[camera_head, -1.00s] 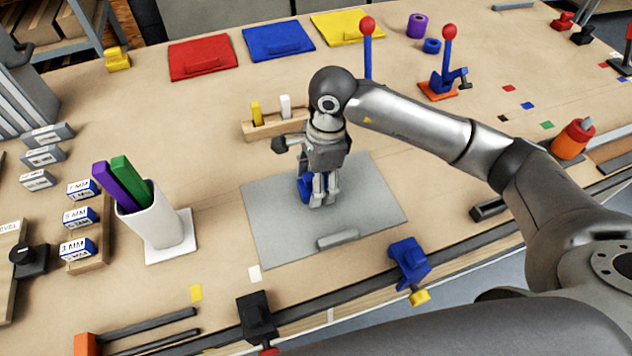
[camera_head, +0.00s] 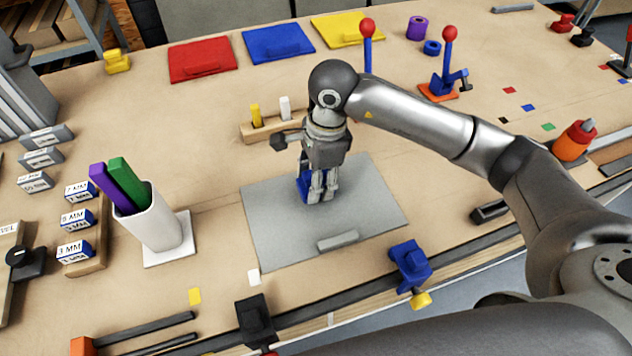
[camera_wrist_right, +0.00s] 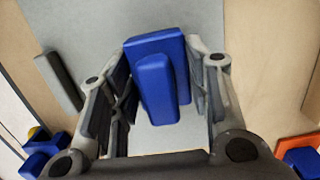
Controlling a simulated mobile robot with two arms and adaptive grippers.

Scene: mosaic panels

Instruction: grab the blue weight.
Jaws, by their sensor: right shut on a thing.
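The blue weight (camera_head: 303,187) is a block with a raised grip bar and is mostly hidden behind my right gripper in the head view. In the right wrist view the blue weight (camera_wrist_right: 155,88) lies between the two fingers. My right gripper (camera_head: 322,193) points down over the grey panel (camera_head: 375,212) and is shut on the weight; its fingers also show in the right wrist view (camera_wrist_right: 163,85). I cannot tell whether the weight touches the panel. My left gripper is not in view.
Red (camera_head: 203,60), blue (camera_head: 278,42) and yellow (camera_head: 347,28) panels lie at the back. A wooden block (camera_head: 258,130) with yellow and white pieces stands behind my gripper. A white holder (camera_head: 155,220) with markers stands left. A blue clamp (camera_head: 410,262) sits at the front edge.

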